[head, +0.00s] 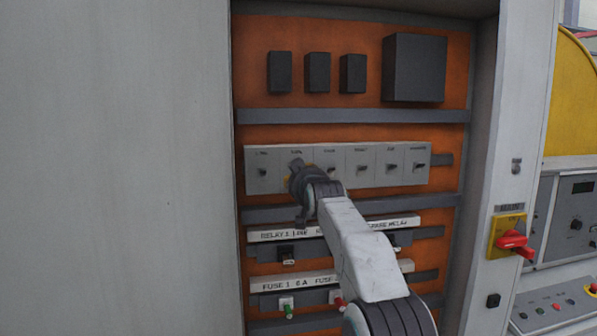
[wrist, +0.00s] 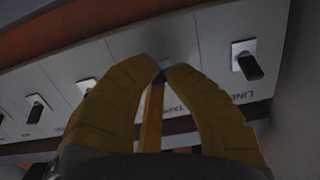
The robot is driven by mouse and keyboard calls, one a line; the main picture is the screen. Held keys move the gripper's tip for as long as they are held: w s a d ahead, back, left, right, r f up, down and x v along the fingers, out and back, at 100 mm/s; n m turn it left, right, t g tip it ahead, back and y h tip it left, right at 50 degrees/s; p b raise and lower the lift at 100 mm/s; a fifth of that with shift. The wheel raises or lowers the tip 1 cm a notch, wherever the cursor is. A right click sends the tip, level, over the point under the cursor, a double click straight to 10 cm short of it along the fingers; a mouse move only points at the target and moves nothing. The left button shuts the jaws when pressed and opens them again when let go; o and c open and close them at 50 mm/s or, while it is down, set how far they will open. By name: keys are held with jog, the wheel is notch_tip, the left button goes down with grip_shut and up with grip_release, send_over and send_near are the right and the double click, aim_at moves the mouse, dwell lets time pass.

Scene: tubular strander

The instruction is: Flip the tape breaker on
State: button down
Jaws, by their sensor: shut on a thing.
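The tape breaker (head: 297,153) is the second module from the left in the pale breaker row in the head view. In the wrist view the row appears upside down, and the tape breaker (wrist: 152,38) is in the middle, its label partly showing between my fingers. My gripper (wrist: 162,73) has its yellow fingertips together at this module, shut on its switch lever. The fingers hide the lever, so I cannot tell its position. In the head view my gripper (head: 296,168) covers the module's lower part.
The line breaker (wrist: 246,61) is beside my fingers, its dark lever free. Other breakers (head: 361,168) continue to the right in the head view. Relays (head: 286,254) and fuses (head: 287,305) sit below. A red rotary handle (head: 515,242) is on the cabinet's right frame.

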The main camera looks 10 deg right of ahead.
jog(key=shift+r+g+p, duration=0.7)
jog(key=shift+r+p, duration=0.1)
jog(key=shift+p, duration=1.4)
jog(key=g+p, duration=0.1)
jog(key=p, duration=0.2)
jog(key=shift+g, duration=0.3)
jog(key=shift+f, duration=0.25)
jog(key=c, duration=1.2)
grip_release()
jog(key=shift+d, duration=0.1)
jog(key=shift+s+r, duration=0.1)
jog(key=shift+s, duration=0.05)
jog(key=shift+v, duration=5.8)
